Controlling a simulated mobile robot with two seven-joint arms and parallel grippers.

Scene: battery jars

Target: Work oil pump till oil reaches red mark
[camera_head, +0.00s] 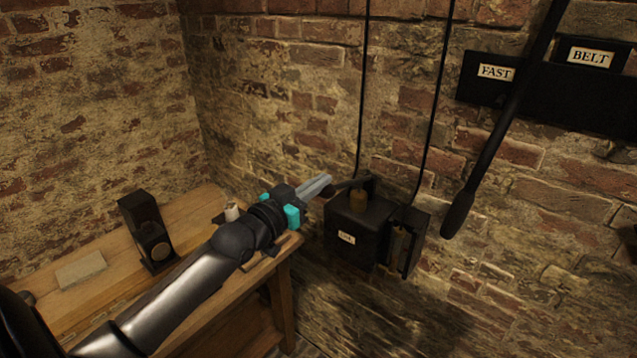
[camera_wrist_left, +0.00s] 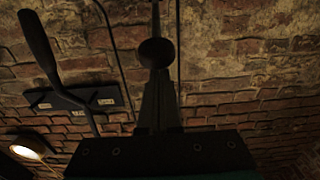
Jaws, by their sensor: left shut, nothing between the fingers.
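A wooden bench (camera_head: 205,205) stands below my left arm, with a black boxed instrument (camera_head: 146,232), a pale block (camera_head: 81,270) and a small white item (camera_head: 231,211). A long black lever (camera_head: 487,150) hangs at right near FAST (camera_head: 495,72) and BELT plates. Thin pipes run up the wall.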

